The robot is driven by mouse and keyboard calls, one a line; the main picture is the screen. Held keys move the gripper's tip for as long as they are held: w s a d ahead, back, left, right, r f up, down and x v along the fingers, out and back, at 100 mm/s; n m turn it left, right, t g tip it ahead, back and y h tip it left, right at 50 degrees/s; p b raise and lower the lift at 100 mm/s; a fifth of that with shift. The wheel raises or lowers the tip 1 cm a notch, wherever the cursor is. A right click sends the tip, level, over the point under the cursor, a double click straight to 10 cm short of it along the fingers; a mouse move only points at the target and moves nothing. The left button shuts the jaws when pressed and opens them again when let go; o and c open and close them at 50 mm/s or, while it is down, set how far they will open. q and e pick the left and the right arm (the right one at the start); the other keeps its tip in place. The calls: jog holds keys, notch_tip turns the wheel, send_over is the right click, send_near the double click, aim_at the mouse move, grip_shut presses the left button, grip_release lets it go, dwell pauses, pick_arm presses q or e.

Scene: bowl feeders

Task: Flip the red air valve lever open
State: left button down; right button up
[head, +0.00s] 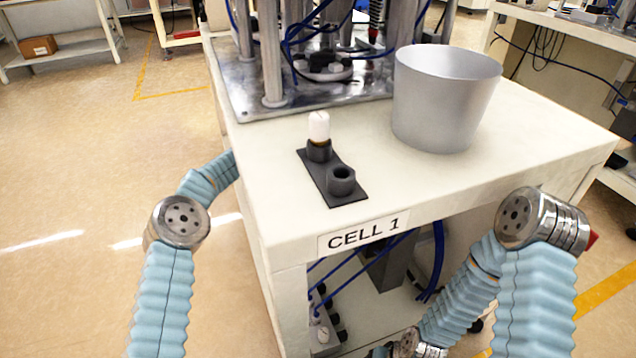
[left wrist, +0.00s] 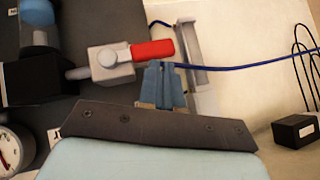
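The red air valve lever (left wrist: 153,50) shows in the left wrist view, on a grey valve body (left wrist: 110,60). It points right and slightly up, roughly in line with the valve body and its pipe. My left gripper (left wrist: 163,66) has its blue fingers together with nothing visible between them. Its tips are just below the lever's outer end in the picture; I cannot tell whether they touch it. In the head view my left arm reaches behind the table's left side, so that gripper and the valve are hidden. My right gripper is not in view.
A pressure gauge (left wrist: 12,150) and a dark block (left wrist: 38,82) are left of the valve. A grey bracket (left wrist: 197,62) and blue hose (left wrist: 240,67) lie right, with a black box (left wrist: 295,130) beyond. The CELL 1 table (head: 285,225) carries a metal bowl (head: 445,105).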

pick_arm(q)
jog(key=shift+a+f, duration=0.15)
jog(key=shift+f, duration=0.1)
jog(key=s+a+r+b, duration=0.2)
jog(key=s+a+r, duration=0.1)
jog(key=s+a, duration=0.7)
jog(key=shift+s+a+r, duration=0.25)
jog(key=shift+a+r, duration=0.1)
jog(key=shift+a, duration=0.35)
